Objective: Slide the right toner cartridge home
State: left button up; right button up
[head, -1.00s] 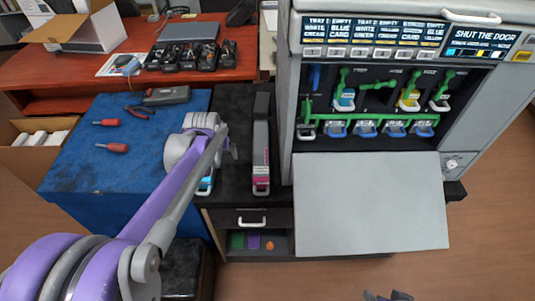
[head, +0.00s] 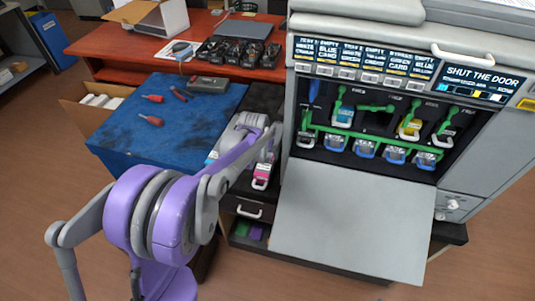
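The open printer (head: 458,165) has a row of toner bays. Cartridge ends with white loops show there: cyan (head: 343,117), yellow (head: 409,127) and a dark one (head: 443,133) at the right. Between cyan and yellow, a green lever (head: 376,108) lies sideways over a dark bay. How deep each cartridge sits I cannot tell. A magenta cartridge (head: 262,177) and a cyan cartridge (head: 212,157) lie on the black cabinet, partly covered by my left arm. My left gripper (head: 268,136) is above this cabinet; its fingers are too small and hidden to read. My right gripper is out of view.
The printer's grey door (head: 350,220) hangs open below the bays. The display (head: 480,75) reads "SHUT THE DOOR". A blue-covered table (head: 165,115) with red-handled tools stands left, and a red desk (head: 130,55) behind it. Brown floor is free in front.

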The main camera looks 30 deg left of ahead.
aim_at(266, 160)
pick_arm(q)
jog(key=shift+b+x, duration=2.95)
jog(key=shift+x, duration=2.1)
grip_shut()
jog(key=shift+r, duration=0.1)
jog(key=shift+r+p, duration=2.25)
jog(key=shift+r, duration=1.2)
